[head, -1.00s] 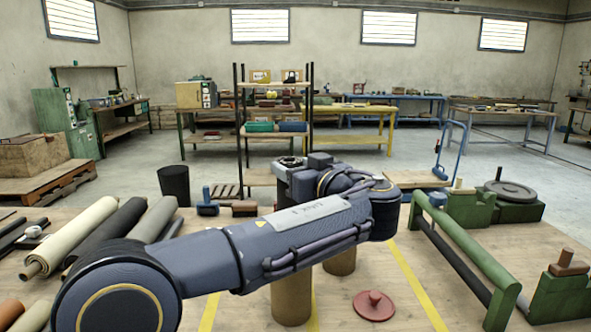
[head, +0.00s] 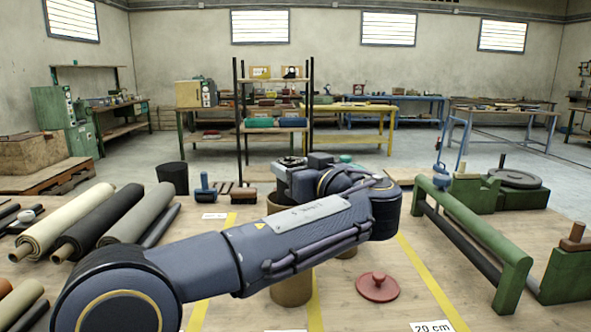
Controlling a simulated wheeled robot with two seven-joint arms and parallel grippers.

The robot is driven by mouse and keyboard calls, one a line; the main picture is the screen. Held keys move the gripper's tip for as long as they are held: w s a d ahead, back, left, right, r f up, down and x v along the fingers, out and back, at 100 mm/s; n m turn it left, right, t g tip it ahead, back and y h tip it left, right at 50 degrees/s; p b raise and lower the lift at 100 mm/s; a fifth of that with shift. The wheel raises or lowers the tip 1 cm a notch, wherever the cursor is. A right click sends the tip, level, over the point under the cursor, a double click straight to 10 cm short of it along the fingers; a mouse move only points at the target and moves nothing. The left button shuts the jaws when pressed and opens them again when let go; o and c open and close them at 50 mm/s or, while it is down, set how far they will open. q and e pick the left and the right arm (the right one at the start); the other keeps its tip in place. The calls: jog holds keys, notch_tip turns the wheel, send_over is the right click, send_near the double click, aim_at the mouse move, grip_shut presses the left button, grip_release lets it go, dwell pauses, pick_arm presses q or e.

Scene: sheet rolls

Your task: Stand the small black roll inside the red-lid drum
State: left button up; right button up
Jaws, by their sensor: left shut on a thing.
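My left gripper (head: 293,172) is at the upper middle of the head view, at the end of my left arm, above or at the mouth of a brown drum (head: 291,291). Its fingers are hidden. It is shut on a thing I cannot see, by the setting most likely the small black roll. The drum's upper wall shows above my arm; its middle and inside are hidden. The red lid (head: 377,286) lies flat on the table to the right of the drum, knob up. My right gripper is not in view.
A second drum (head: 347,253) stands behind my arm, with a green lid (head: 346,159) at its top. Larger rolls (head: 100,222) lie at the left. A green rack (head: 470,230) stands at the right. Yellow lines mark the table; the table around the red lid is clear.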

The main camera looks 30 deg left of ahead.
pick_arm(q)
jog(key=shift+f, duration=0.3)
jog(key=o, duration=1.3)
jog(key=shift+o, duration=0.6)
jog(key=shift+d, duration=0.1)
jog(key=v, duration=0.7)
jog(key=shift+s+d, duration=0.2)
jog(key=shift+d, duration=0.1)
